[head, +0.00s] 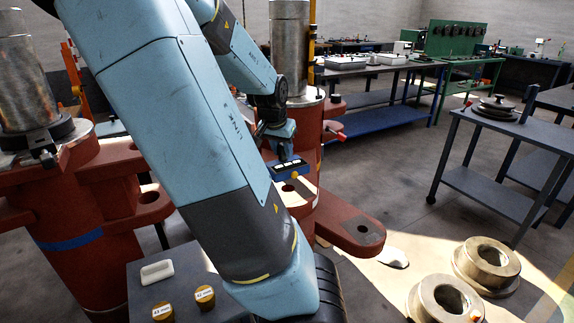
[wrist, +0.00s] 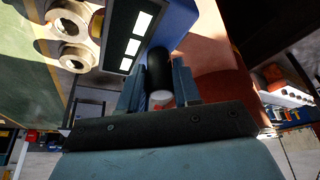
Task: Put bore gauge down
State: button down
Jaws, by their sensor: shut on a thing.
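My gripper (wrist: 158,84) is shut on a black cylindrical grip with a pale, red-marked end, which I take to be the bore gauge (wrist: 158,70). One finger is on each side of it. Beyond it is a blue piece with a black panel bearing three white rectangles (wrist: 130,42). I cannot tell whether the gauge touches this piece or is part of it. In the head view my gripper (head: 283,148) points down just above the blue piece (head: 289,168), in front of the red casting (head: 308,140). The gauge is hardly visible there.
A red flange (head: 350,225) juts out at right. Metal rings (head: 487,262) lie on the floor at lower right. A dark stand at lower left bears a white block (head: 157,271) and two labelled brass pieces (head: 205,297). A dark trolley (head: 500,150) stands at right.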

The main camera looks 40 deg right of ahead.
jog(key=shift+w+d+f, duration=0.4)
jog(key=shift+w+d, duration=0.2)
jog(key=shift+d, duration=0.1)
jog(key=shift+w+x, duration=0.35)
jog(key=shift+x, duration=1.3)
jog(key=shift+w+x, duration=0.3)
jog(key=shift+x, duration=1.4)
jog(key=shift+w+x, duration=0.35)
jog(key=shift+x, duration=1.3)
jog(key=shift+a+f, duration=0.1)
jog(key=shift+f, duration=0.1)
jog(key=c, duration=0.8)
grip_release()
